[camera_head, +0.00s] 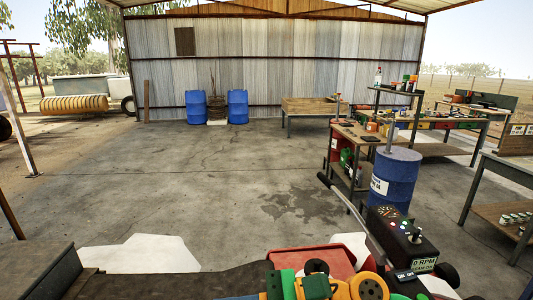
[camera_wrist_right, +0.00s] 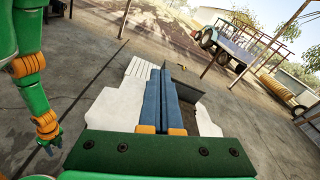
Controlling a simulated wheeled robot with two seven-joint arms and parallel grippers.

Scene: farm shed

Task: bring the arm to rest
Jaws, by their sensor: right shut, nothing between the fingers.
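My right gripper (camera_wrist_right: 162,78) shows in the right wrist view with its two long blue fingers side by side, shut and empty. It reaches over a dark long object with white flat pieces (camera_wrist_right: 112,112) at both sides. In the head view, green and yellow arm parts (camera_head: 330,288) cross the bottom edge, and I cannot make out the gripper's fingers there.
A red tray-like object (camera_head: 312,260) and a black control box (camera_head: 402,235) with a lever stand close at the bottom right. A blue barrel (camera_head: 395,180) and workbenches (camera_head: 365,135) stand to the right. The concrete floor (camera_head: 190,180) ahead is clear.

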